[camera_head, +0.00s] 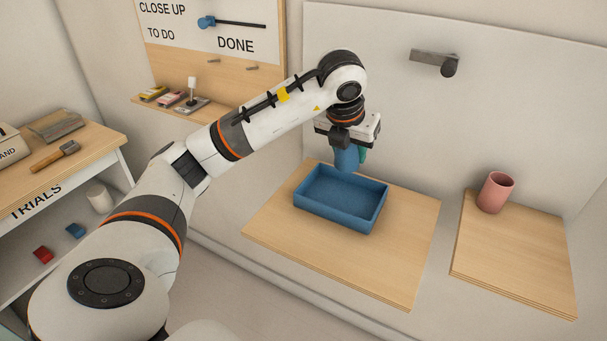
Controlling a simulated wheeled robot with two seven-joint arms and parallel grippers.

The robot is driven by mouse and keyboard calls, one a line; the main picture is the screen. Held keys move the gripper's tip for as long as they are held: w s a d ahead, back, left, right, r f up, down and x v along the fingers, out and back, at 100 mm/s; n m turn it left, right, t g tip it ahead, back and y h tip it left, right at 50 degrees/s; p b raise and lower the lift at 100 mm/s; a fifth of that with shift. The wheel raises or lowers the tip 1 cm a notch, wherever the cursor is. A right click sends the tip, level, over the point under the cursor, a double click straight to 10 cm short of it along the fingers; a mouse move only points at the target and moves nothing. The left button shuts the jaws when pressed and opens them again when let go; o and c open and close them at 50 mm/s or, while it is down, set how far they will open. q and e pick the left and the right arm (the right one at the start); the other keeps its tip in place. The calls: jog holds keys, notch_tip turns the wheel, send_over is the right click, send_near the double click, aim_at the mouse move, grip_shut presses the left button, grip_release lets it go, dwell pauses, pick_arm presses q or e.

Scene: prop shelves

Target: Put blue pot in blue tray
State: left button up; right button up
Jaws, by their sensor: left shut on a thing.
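My left gripper (340,138) hangs from the arm that comes in from the left. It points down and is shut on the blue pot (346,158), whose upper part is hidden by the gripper. The pot is upright at the back edge of the blue tray (322,215); I cannot tell whether it touches the tray. The tray is open, rectangular and empty, and it stands on a wooden shelf board (404,245). My right gripper is not in view.
A pink cup (495,193) stands on a separate wooden board (515,252) at the right. A grey wall fixture (434,62) sticks out above. A board with a peg rail (208,40) and a side table (85,150) are at the left.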

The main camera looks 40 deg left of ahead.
pick_arm(q)
notch_tip(320, 180, down, 6)
jog(key=shift+a+f, duration=0.15)
jog(key=shift+f, duration=0.05)
notch_tip(320, 180, down, 4)
jog(key=shift+r, duration=0.2)
jog(key=shift+f, duration=0.2)
jog(key=o, duration=1)
jog(key=shift+r, duration=0.1)
